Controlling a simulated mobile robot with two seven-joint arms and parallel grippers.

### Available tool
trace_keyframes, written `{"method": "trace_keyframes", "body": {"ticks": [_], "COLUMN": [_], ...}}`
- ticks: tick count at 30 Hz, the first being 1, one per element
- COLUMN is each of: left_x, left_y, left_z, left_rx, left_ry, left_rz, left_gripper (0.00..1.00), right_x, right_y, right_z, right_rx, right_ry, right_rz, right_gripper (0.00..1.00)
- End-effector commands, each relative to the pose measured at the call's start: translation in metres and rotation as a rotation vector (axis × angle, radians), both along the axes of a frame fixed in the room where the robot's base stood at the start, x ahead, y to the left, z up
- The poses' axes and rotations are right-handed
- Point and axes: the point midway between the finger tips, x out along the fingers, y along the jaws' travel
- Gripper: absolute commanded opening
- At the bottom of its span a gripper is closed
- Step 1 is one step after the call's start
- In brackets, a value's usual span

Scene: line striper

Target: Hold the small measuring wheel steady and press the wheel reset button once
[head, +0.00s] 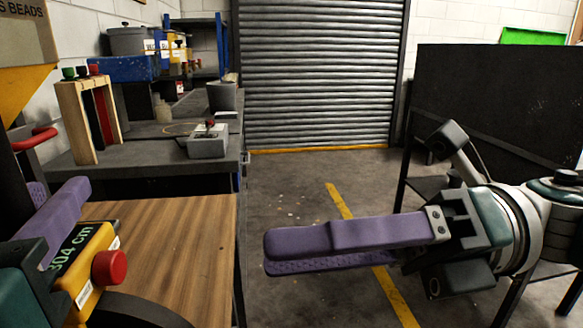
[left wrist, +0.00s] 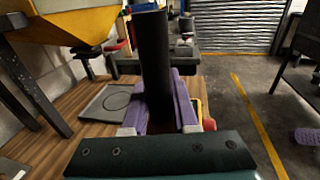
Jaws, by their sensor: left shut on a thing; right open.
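The small measuring wheel stands at the lower left of the head view, partly cut off by the frame. Its yellow counter body (head: 98,262) has a dark display reading "304 cm", perhaps with a leading digit hidden. The red reset button (head: 109,267) sticks out from the body's right side. Part of the dark wheel (head: 140,312) shows below. My left gripper (head: 58,200) is shut on the wheel's black upright handle (left wrist: 153,60), between its purple fingers. My right gripper (head: 267,256) is open and empty, well right of the button, pointing left.
The wheel is at a wooden tabletop (head: 180,235). Behind it a grey bench (head: 150,160) holds a wooden frame (head: 75,122) and a grey box (head: 208,142). A yellow hopper (left wrist: 75,25) hangs at upper left. The floor beyond the table is open.

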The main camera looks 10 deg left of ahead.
Motion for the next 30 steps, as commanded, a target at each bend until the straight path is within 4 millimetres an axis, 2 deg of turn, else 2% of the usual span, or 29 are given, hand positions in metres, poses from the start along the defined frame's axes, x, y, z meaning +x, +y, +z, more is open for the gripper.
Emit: {"method": "trace_keyframes", "body": {"ticks": [20,30], "left_x": [0.0000,0.0000], "left_y": [0.0000,0.0000], "left_z": [-0.0001,-0.0001], "left_rx": [0.000,0.000], "left_ry": [0.000,0.000], "left_rz": [0.000,0.000], "left_gripper": [0.00,0.00], "right_x": [0.0000,0.0000], "right_y": [0.0000,0.0000], "right_z": [0.0000,0.0000], "right_rx": [0.000,0.000], "right_ry": [0.000,0.000], "right_rz": [0.000,0.000], "right_gripper": [0.49,0.11]}}
